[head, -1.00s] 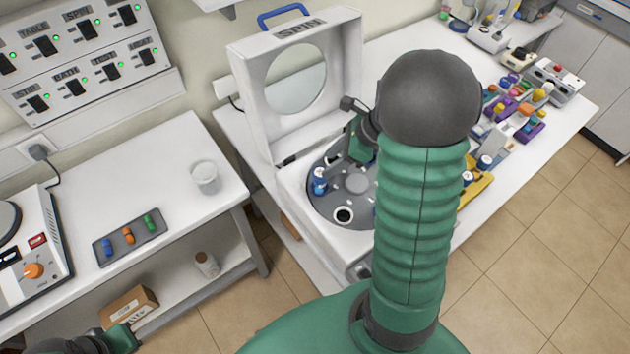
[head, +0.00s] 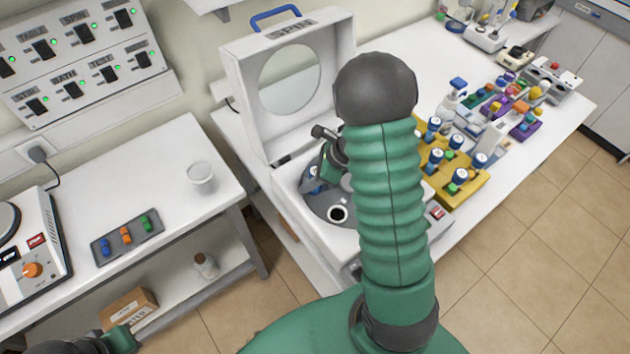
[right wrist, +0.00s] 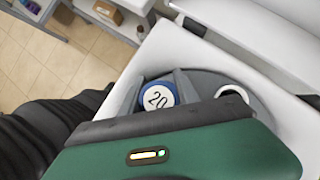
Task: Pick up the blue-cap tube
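The blue-cap tube (right wrist: 157,97) stands in the rotor of the open centrifuge (head: 322,205), its cap marked 20. In the head view only a bit of blue (head: 313,186) shows beside my right gripper (head: 318,178). In the right wrist view the fingers of my right gripper (right wrist: 156,84) stand on either side of the cap, apart from each other. Whether they touch the tube is hard to tell, and its lower part is hidden. My left gripper (head: 122,341) is at the bottom left, far from the tube; its fingers are unclear.
The raised SPIN lid (head: 338,75) stands behind the rotor. An empty rotor hole (head: 338,214) is near the tube. A yellow rack (head: 470,187) holds several tubes to the right. A tray (head: 150,236) with coloured pieces and a white cup (head: 201,178) are on the left table.

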